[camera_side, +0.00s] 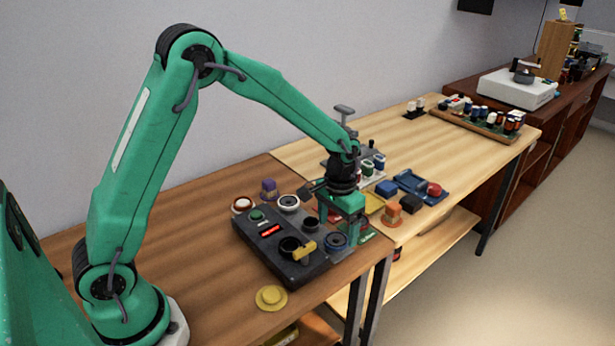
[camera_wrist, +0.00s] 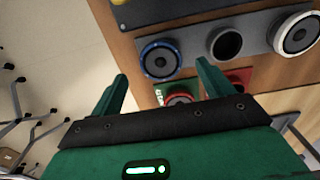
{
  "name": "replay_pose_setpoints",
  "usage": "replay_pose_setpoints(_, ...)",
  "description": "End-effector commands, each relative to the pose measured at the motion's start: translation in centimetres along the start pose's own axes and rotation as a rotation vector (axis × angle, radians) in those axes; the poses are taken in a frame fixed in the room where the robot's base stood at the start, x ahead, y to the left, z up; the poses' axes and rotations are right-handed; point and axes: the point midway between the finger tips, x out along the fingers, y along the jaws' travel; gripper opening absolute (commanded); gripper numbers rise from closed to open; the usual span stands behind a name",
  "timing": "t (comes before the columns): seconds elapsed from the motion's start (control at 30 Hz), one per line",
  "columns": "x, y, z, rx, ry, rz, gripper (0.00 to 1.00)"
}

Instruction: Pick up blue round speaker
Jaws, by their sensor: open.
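The blue round speaker (camera_side: 336,241) has a blue rim and a dark cone. It sits at the near right end of the dark test box (camera_side: 256,246). My gripper (camera_side: 339,222) points down just above it, with open fingers. In the wrist view the blue round speaker (camera_wrist: 160,60) shows whole, just beyond and between the two green fingertips of my gripper (camera_wrist: 162,71). Nothing is held. In the side view the fingers stand close to the speaker; I cannot tell whether they touch it.
An empty round socket (camera_wrist: 227,44) and a white-rimmed speaker (camera_wrist: 297,34) sit beside the blue one. A red-rimmed speaker (camera_wrist: 180,100) lies near the fingers. The box carries a yellow handle (camera_side: 305,248). A yellow disc (camera_side: 271,297) lies on the brown table (camera_side: 215,310).

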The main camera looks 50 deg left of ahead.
Motion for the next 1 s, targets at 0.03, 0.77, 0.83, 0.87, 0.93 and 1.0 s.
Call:
replay_pose_setpoints(0.03, 0.7, -0.1, 0.1, 0.000, -0.004, 0.000, 0.80)
replay_pose_setpoints(0.77, 3.3, -0.1, 0.0, 0.000, 0.000, 0.000, 0.80)
replay_pose_setpoints(0.83, 3.3, -0.1, 0.0, 0.000, 0.000, 0.000, 0.80)
replay_pose_setpoints(0.87, 3.3, -0.1, 0.0, 0.000, 0.000, 0.000, 0.76)
replay_pose_setpoints(0.93, 3.3, -0.1, 0.0, 0.000, 0.000, 0.000, 0.62)
replay_pose_setpoints(1.0, 3.3, -0.1, 0.0, 0.000, 0.000, 0.000, 0.49)
